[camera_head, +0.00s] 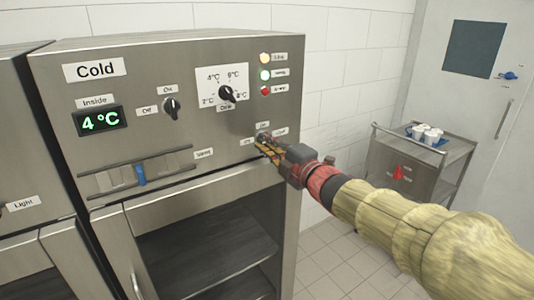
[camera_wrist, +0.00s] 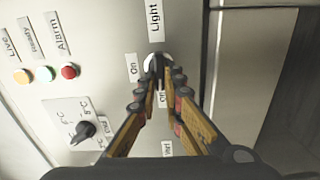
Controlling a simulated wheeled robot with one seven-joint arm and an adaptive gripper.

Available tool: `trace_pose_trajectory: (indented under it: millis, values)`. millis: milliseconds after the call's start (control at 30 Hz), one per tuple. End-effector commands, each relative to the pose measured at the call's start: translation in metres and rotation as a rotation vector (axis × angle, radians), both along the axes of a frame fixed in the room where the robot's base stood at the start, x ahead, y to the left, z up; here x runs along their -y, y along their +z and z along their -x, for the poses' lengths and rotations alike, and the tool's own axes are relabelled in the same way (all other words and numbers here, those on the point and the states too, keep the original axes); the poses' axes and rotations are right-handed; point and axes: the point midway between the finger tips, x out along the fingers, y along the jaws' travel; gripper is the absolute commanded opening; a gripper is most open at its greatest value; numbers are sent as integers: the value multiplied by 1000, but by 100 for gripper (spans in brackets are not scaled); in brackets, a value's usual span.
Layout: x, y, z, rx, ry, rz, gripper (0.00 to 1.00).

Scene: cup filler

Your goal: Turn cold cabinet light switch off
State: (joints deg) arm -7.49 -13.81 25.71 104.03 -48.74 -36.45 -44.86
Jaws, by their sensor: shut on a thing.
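The cold cabinet (camera_head: 150,75) has a steel front panel with a "Cold" label and a green 4 °C display. Its light switch (camera_wrist: 152,60) is a round knob on the panel, between an "On" label and an "Off" label, beside a "Light" label in the wrist view. My gripper (camera_wrist: 158,80) is shut on the light switch, one finger on each side of it. In the head view my gripper (camera_head: 265,147) reaches the panel from the right and partly hides the switch. The knob's exact pointing direction is hard to tell.
A black On/Off knob (camera_head: 172,108) and a temperature dial (camera_head: 227,94) sit further left on the panel. Yellow, green and red lamps (camera_head: 265,74) are above the switch. A cart (camera_head: 420,165) with white cups stands at right, with open floor before it.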

Motion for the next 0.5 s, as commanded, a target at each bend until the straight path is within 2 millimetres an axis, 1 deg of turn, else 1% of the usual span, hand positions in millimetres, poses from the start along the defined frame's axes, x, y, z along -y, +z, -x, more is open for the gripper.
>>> trace_pose_trajectory:
  millis: [33, 500]
  values:
    - [-1, -3, 0, 9, 1, 13, 0]
    - [-1, -2, 0, 34, 1, 53, 0]
